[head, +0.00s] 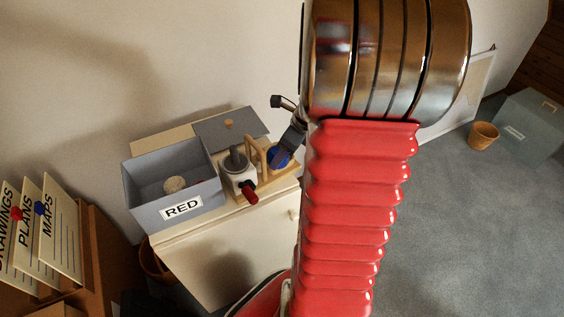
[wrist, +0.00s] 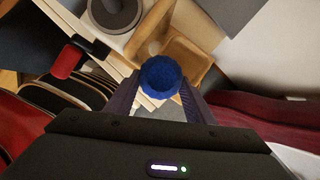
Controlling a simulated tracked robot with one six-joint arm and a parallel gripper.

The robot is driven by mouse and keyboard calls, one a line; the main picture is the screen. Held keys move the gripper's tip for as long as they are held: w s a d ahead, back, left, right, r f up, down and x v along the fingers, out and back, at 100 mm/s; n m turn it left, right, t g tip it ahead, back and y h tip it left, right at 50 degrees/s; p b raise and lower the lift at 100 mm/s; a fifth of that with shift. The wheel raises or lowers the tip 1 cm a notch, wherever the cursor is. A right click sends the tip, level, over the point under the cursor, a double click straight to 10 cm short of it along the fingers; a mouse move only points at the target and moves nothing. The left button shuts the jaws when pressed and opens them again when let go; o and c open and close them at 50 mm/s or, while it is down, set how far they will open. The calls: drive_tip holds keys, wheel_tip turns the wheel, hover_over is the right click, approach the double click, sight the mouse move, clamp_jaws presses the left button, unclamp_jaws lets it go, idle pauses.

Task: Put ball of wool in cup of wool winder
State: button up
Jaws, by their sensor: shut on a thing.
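A blue ball of wool (head: 279,157) is between the fingers of my gripper (head: 282,160). In the wrist view, my gripper (wrist: 160,98) is shut on the ball (wrist: 160,75). The ball is over or at a square wooden tray (wrist: 194,62); I cannot tell whether it touches it. The wool winder (head: 240,179) is a white box with a grey round upright part and a red-handled crank (head: 250,192), just left of the ball. The grey round part also shows at the top of the wrist view (wrist: 113,14). The inside of a cup is not clear.
A wooden arch (head: 252,152) stands between winder and ball. A grey box marked RED (head: 150,206), with a pale ball inside, is to the left. A grey lid (head: 232,124) lies behind. The cabinet top (head: 190,226) has some free room in front.

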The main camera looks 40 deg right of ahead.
sight(282, 164)
drive_tip(key=shift+f, duration=0.1)
wheel_tip(282, 164, down, 3)
drive_tip(key=shift+s+r, duration=0.1)
drive_tip(key=shift+c, duration=0.9)
drive_tip(key=shift+s+a+f, duration=0.1)
drive_tip(key=shift+a+f, duration=0.05)
drive_tip(key=shift+f, duration=0.4)
drive_tip(key=c, duration=0.4)
drive_tip(key=o, duration=1.3)
drive_tip(key=shift+o, duration=0.3)
drive_tip(key=shift+r, duration=0.2)
drive_tip(key=shift+d+r, duration=0.25)
drive_tip(key=shift+r, duration=0.3)
drive_tip(key=v, duration=1)
drive_tip(key=shift+r, duration=0.4)
